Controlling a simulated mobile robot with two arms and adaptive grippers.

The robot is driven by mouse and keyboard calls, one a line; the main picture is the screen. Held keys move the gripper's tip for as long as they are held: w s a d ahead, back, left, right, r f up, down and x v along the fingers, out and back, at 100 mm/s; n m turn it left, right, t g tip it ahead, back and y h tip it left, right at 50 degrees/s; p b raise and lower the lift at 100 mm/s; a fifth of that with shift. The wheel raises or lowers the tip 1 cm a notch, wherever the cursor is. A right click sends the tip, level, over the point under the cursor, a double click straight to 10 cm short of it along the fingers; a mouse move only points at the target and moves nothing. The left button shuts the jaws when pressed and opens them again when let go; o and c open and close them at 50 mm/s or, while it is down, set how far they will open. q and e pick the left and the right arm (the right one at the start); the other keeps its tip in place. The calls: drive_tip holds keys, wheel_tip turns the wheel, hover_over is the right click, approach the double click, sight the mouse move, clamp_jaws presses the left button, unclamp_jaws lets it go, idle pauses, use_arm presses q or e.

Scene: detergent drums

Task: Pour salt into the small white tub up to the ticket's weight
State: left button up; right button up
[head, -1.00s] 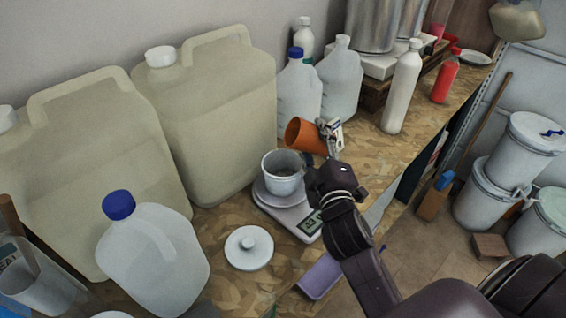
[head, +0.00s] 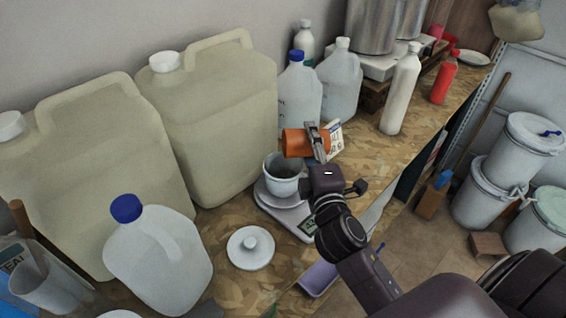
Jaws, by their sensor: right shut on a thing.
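The small white tub (head: 284,187) stands upright on the pan of a kitchen scale (head: 268,203). Its inside looks greyish, and I cannot tell how much salt is in it. The scale's display (head: 308,226) is partly covered by my right arm and unreadable. My right gripper (head: 318,143) is shut on an orange cup (head: 298,142). The cup lies on its side above the tub, its mouth end to the left. No falling salt can be made out. A white printed card (head: 335,138), perhaps the ticket, shows behind the gripper, its text too small to read. My left gripper is out of view.
A white knobbed lid (head: 250,250) lies in front of the scale. Large jerrycans (head: 215,120) and a blue-capped jug (head: 158,255) crowd the left. Bottles (head: 402,90) stand behind. A purple object (head: 318,278) is near the bench's front edge. Clear bench lies right of the card.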

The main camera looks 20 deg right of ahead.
drive_tip(key=shift+d+f, duration=0.1)
drive_tip(key=shift+d, duration=0.05)
drive_tip(key=shift+w, duration=0.1)
drive_tip(key=shift+a, duration=0.2)
drive_tip(key=shift+d, duration=0.15)
drive_tip(key=shift+a+n, duration=0.2)
drive_tip(key=shift+n, duration=0.1)
drive_tip(key=shift+d+p, duration=0.1)
drive_tip(key=shift+p, duration=0.2)
drive_tip(key=shift+a+r, duration=0.2)
drive_tip(key=shift+d+n+p, duration=0.2)
drive_tip(key=shift+n+p, duration=0.1)
